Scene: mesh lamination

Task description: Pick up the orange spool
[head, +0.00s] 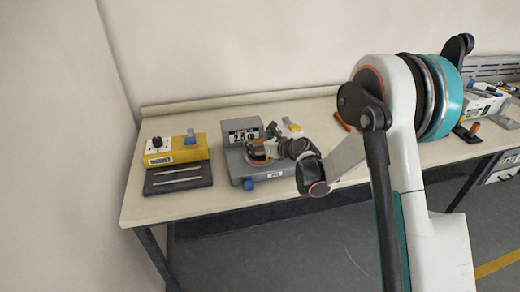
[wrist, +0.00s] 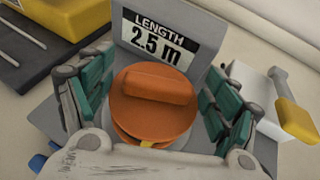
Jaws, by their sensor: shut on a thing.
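The orange spool (wrist: 155,105) is large in the middle of the wrist view, with a raised bar across its round top. My gripper (wrist: 150,100) has its green-padded fingers on both sides of the spool and is shut on it. The spool is at the grey device with the sign "LENGTH 2.5 m" (wrist: 158,45). In the head view my gripper (head: 262,150) is over this device (head: 240,172), and the spool is mostly hidden behind my gripper. I cannot tell whether the spool touches the device.
A yellow device (head: 175,150) with a dark plate (head: 178,179) stands to the left on the table (head: 140,205). A white block with a yellow-tipped tool (wrist: 292,110) is right of the spool. More tools (head: 485,105) lie at the far right. The front left table edge is clear.

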